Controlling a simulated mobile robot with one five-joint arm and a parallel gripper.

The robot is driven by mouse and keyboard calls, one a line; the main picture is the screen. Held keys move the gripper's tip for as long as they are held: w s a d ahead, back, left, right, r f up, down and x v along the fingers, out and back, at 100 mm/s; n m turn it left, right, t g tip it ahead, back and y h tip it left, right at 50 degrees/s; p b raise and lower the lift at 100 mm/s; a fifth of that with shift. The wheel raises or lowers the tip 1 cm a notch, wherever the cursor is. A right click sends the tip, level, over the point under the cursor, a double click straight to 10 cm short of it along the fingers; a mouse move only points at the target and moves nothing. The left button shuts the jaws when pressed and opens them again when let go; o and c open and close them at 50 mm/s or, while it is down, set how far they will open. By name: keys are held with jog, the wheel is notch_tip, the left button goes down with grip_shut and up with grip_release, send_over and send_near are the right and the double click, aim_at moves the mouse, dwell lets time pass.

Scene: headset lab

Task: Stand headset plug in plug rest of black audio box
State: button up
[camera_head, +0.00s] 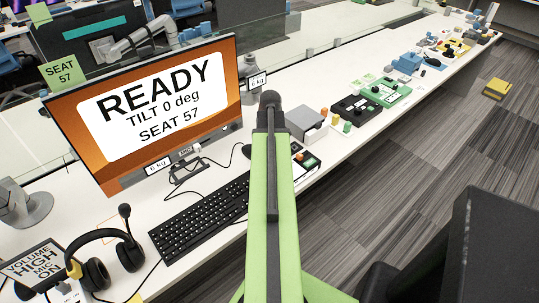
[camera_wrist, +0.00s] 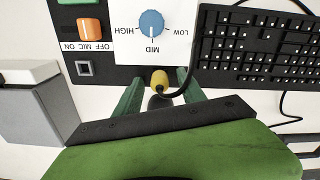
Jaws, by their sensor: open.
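The black audio box (camera_wrist: 105,57) fills the upper left of the wrist view. It has a blue volume knob (camera_wrist: 151,23) on a white panel and an orange mic switch (camera_wrist: 90,29). A grey-framed square (camera_wrist: 84,68), possibly the plug rest, is near its lower left. A yellow headset plug (camera_wrist: 159,80) with a black cable is at the box's near edge; I cannot tell what it rests on. My gripper (camera_wrist: 160,92) is open, with its green fingers on either side of the plug. In the head view my arm partly hides the box (camera_head: 307,151).
The keyboard (camera_wrist: 260,45) is close on the right in the wrist view. A grey box (camera_wrist: 38,115) with a white top is at left. In the head view, the headset (camera_head: 95,271) lies at lower left, below the monitor (camera_head: 150,105).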

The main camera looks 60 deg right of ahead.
grip_shut()
jog(key=shift+r, duration=0.1)
dwell(0.5)
notch_tip(320, 180, up, 7)
jog(key=p, duration=0.6)
jog(key=shift+f+p, duration=0.2)
jog(key=shift+p, duration=0.15)
jog(key=shift+f, duration=0.1)
